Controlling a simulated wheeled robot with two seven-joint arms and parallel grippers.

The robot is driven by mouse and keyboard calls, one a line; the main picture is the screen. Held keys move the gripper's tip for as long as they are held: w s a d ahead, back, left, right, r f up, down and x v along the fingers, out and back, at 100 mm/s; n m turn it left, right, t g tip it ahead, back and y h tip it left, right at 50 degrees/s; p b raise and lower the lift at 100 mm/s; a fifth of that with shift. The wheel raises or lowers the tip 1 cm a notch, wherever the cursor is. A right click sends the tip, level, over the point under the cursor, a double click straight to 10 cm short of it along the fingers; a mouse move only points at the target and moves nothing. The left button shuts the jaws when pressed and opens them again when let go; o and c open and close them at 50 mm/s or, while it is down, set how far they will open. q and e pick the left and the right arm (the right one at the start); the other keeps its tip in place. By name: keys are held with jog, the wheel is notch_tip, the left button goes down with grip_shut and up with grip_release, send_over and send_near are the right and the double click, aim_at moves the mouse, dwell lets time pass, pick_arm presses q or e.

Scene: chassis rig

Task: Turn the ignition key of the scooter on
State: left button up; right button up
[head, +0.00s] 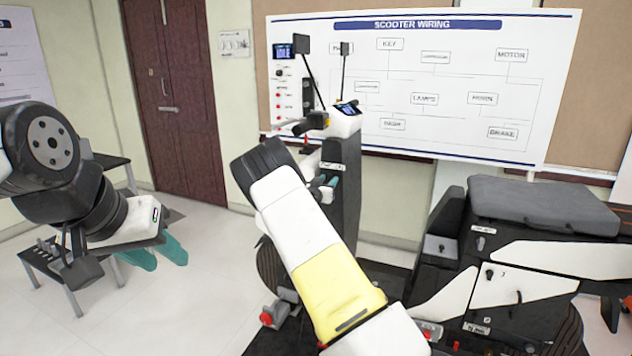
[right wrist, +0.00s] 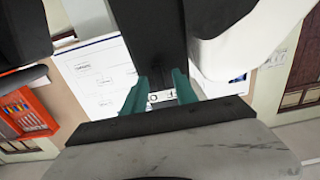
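The scooter's dark front column (head: 343,200) stands in the middle of the head view, with the handlebar and a small lit display (head: 347,108) on top. A small white label plate (head: 331,166) is on the column. My right gripper (head: 326,183) is at the column just below this plate, partly hidden by my right arm. In the right wrist view its two teal fingers (right wrist: 160,92) stand apart, with a pale marked plate (right wrist: 162,96) showing between them. I cannot make out the ignition key. My left gripper (head: 158,252) is open and empty, far left of the scooter.
The scooter's seat (head: 543,203) and body are at the right. A dark side table (head: 62,262) stands behind my left gripper. A wiring board (head: 440,80) hangs on the wall behind. An orange tool panel (right wrist: 27,112) shows in the right wrist view.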

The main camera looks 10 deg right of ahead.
jog(key=shift+w+d, duration=0.3)
jog(key=shift+w, duration=0.05)
grip_shut()
jog(key=shift+m, duration=0.4)
jog(key=m, duration=0.5)
jog(key=shift+s+d+f+m, duration=0.1)
jog(key=shift+m, duration=0.2)
jog(key=m, duration=0.5)
jog(key=shift+f+m, duration=0.1)
jog(key=shift+m, duration=0.3)
